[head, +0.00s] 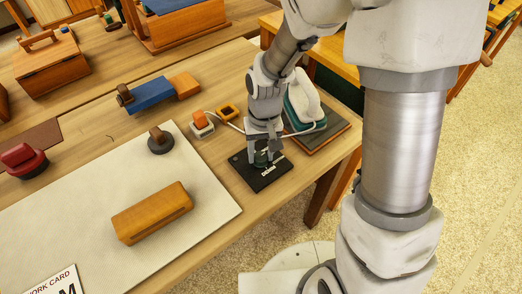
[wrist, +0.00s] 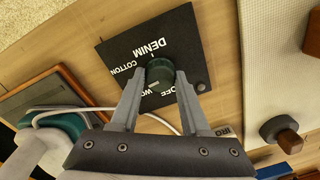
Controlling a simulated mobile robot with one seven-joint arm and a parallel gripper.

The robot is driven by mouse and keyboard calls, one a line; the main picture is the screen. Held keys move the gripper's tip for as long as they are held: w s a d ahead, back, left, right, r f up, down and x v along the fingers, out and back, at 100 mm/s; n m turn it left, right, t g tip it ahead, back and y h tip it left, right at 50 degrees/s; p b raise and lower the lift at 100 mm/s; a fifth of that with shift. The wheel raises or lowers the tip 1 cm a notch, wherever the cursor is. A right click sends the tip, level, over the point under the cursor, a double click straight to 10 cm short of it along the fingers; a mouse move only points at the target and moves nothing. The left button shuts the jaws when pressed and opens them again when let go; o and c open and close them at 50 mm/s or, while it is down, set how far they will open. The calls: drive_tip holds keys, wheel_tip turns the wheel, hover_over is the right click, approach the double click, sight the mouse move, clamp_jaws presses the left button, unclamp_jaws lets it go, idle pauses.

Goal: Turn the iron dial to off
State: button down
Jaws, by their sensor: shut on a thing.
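The black dial plate (head: 262,177) lies flat on the wooden table near its right front corner. In the wrist view the plate (wrist: 185,35) carries white words: DENIM, COTTON, and others partly covered. The round dark green dial (wrist: 160,72) stands on it. My gripper (wrist: 161,82) is shut on the dial, one finger on each side. In the head view my gripper (head: 263,157) points down over the plate and mostly hides the dial. Which word the dial points at I cannot tell. The iron (head: 304,100), white and green, stands behind the plate on a grey-topped wooden rest (head: 325,134).
A white cable runs from the iron to a plug block with an orange switch (head: 200,123). A pale mat (head: 90,212) bears an orange-brown block (head: 152,212) and a dark-based knob (head: 159,140). A blue block (head: 152,95) lies further back. Table edge falls away at right.

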drive_tip(key=n+p, duration=0.1)
drive_tip(key=n, duration=0.3)
drive_tip(key=shift+r+n, duration=0.1)
drive_tip(key=shift+n, duration=0.3)
drive_tip(key=n+p, duration=0.2)
drive_tip(key=n, duration=0.1)
drive_tip(key=shift+n, duration=0.3)
drive_tip(key=n+p, duration=0.2)
drive_tip(key=n, duration=0.2)
drive_tip(key=shift+g, duration=0.3)
drive_tip(key=shift+w+a+n+h+p, duration=0.1)
drive_tip(key=shift+n+h+p, duration=0.2)
drive_tip(key=shift+n+p, duration=1.25)
drive_tip(key=shift+n+b, duration=0.6)
drive_tip(key=shift+n, duration=0.15)
drive_tip(key=shift+c, duration=1.9)
unclamp_jaws()
